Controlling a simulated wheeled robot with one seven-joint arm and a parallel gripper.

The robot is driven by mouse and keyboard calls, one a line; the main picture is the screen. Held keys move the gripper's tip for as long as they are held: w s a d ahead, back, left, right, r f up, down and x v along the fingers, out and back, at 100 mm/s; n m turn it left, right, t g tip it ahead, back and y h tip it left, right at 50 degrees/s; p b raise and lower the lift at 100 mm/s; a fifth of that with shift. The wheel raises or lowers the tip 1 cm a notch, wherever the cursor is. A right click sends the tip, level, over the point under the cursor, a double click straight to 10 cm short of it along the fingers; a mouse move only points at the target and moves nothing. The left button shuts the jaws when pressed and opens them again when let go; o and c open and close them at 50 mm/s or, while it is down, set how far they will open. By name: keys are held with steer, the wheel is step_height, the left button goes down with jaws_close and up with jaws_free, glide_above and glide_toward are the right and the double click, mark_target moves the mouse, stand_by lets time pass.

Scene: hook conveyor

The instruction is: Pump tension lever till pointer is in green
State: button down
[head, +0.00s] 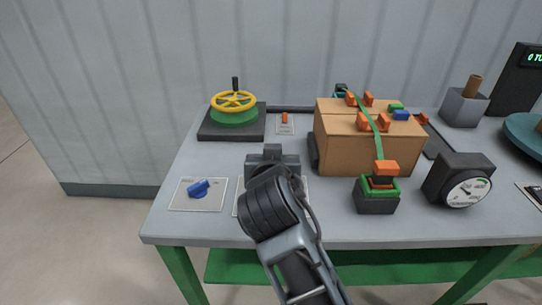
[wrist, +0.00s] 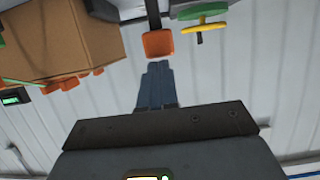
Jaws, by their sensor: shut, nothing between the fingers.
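An orange block on a dark bar, apparently the lever's grip (wrist: 158,43), stands straight ahead of my gripper (wrist: 156,66) in the wrist view. My gripper's fingers are shut and empty, with their tips just short of the grip; I cannot tell whether they touch. In the head view my gripper (head: 272,155) is above the front left part of the table and hides most of what is behind it. The round gauge (head: 467,190) at the front right has a white face with a green band at the upper right. Its thin pointer seems to lie left of the green, but is small.
A cardboard box (head: 345,152) with a green strap stands right of my gripper. A green and orange ratchet piece (head: 377,190) sits before it. A yellow handwheel (head: 233,101) is behind left, a blue knob (head: 198,188) front left. The table's (head: 330,226) front strip is bare.

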steer(key=r+v, duration=0.1)
steer(key=v, duration=0.7)
steer(key=shift+r+b, duration=0.3)
steer(key=shift+b, duration=0.15)
